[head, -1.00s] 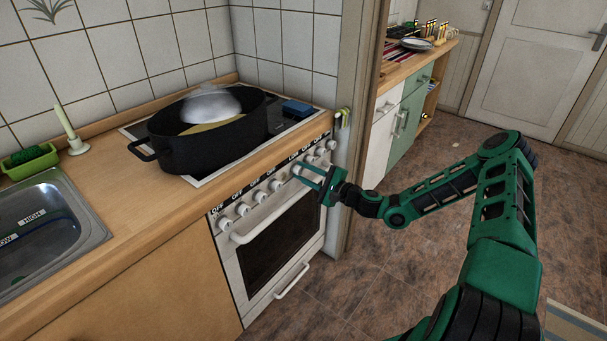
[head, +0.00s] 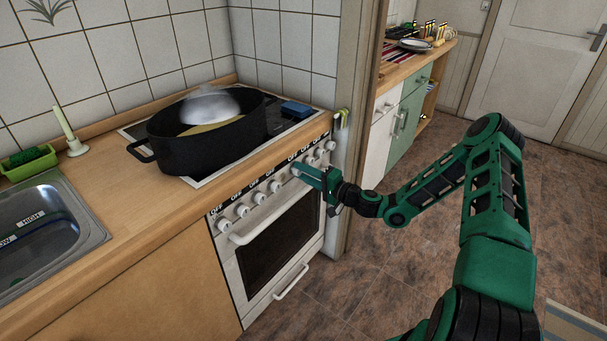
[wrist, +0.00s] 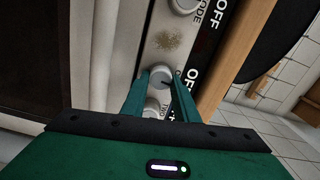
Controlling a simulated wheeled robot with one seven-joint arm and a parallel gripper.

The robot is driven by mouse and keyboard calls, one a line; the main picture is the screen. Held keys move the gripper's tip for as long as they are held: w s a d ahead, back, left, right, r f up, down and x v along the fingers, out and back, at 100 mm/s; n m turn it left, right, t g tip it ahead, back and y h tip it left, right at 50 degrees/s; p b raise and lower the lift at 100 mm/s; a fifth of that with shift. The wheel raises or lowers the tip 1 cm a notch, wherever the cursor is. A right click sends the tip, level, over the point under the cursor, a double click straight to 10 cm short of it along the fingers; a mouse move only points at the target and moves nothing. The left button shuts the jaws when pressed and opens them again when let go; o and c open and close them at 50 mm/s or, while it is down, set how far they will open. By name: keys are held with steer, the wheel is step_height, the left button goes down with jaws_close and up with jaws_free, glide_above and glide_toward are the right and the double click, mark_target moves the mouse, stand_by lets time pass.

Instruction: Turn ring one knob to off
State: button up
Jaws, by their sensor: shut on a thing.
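A row of round white knobs runs along the stove's front panel, with OFF printed above them. My gripper (head: 298,172) reaches the panel from the right in the head view. In the wrist view its two green fingers stand on either side of one knob (wrist: 160,77) and are shut on it. That knob carries a dark pointer line. Its label is partly hidden by a finger, so I cannot read its name. Another knob (wrist: 153,107) shows between the fingers, closer to the gripper body. A knob labelled MODE (wrist: 185,5) is at the top edge.
A black pot (head: 205,140) stands on the hob above the panel. The oven handle (head: 270,218) runs below the knobs. A blue item (head: 297,109) lies at the hob's back right. The wooden counter (head: 125,190) and sink (head: 45,228) are left. The floor to the right is clear.

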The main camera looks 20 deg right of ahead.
steer(key=shift+f+n, duration=0.1)
steer(key=shift+n, duration=0.5)
steer(key=shift+f, duration=0.1)
steer(key=o, duration=1.1)
steer(key=shift+c, duration=0.2)
steer(key=shift+s, duration=0.1)
steer(key=shift+s+d, duration=0.25)
steer(key=v, duration=1)
steer(key=shift+a+n, duration=0.1)
steer(key=shift+n, duration=0.2)
